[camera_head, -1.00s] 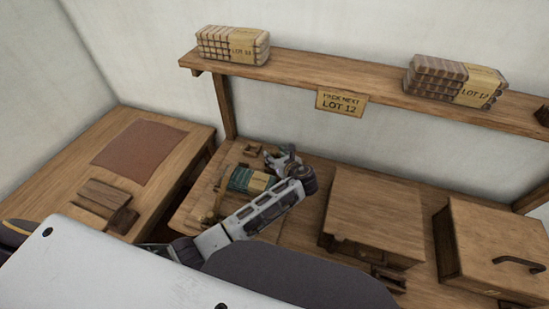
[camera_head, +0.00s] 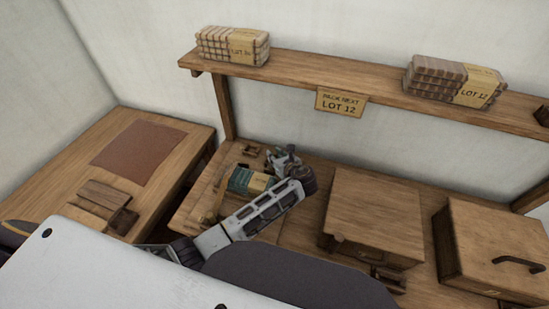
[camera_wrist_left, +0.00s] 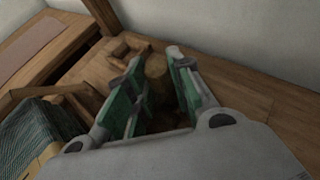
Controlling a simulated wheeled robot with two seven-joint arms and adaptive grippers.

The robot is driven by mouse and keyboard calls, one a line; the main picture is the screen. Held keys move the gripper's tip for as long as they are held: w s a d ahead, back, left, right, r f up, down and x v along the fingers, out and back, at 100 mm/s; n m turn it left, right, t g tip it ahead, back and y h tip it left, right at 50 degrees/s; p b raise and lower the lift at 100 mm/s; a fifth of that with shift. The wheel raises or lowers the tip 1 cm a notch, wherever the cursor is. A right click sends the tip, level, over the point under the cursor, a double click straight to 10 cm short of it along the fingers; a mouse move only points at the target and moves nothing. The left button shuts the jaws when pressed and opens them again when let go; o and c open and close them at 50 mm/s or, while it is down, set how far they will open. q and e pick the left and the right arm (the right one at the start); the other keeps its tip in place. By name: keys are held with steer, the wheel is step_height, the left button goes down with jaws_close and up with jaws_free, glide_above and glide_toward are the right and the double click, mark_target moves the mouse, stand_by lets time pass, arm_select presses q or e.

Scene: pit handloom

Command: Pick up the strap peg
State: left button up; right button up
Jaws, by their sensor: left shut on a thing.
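The strap peg (camera_wrist_left: 156,68) is a brown wooden piece between the green-padded fingers of my left gripper (camera_wrist_left: 154,88) in the left wrist view. The fingers are shut on it, and its lower part is in shadow. In the head view my left gripper (camera_head: 281,158) is over the back of the workbench, right of a teal cloth bundle with a tan band (camera_head: 248,182). I cannot make out the peg there. The bundle also shows at the left of the left wrist view (camera_wrist_left: 38,135). My right gripper is not in view.
A small wooden block (camera_head: 252,150) lies left of the gripper. A wooden box (camera_head: 375,215) and a handled lid (camera_head: 500,245) stand to the right. A shelf (camera_head: 300,72) with cloth stacks and a LOT 12 sign (camera_head: 341,101) runs above. A side table (camera_head: 65,165) is at left.

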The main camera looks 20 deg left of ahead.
mark_target(276, 154)
arm_select(q)
steer(key=shift+r, duration=0.65)
steer(key=shift+r+p, duration=0.4)
steer(key=shift+r, duration=3.95)
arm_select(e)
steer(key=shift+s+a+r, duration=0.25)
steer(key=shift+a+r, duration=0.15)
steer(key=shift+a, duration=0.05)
arm_select(q)
steer(key=shift+s, duration=0.1)
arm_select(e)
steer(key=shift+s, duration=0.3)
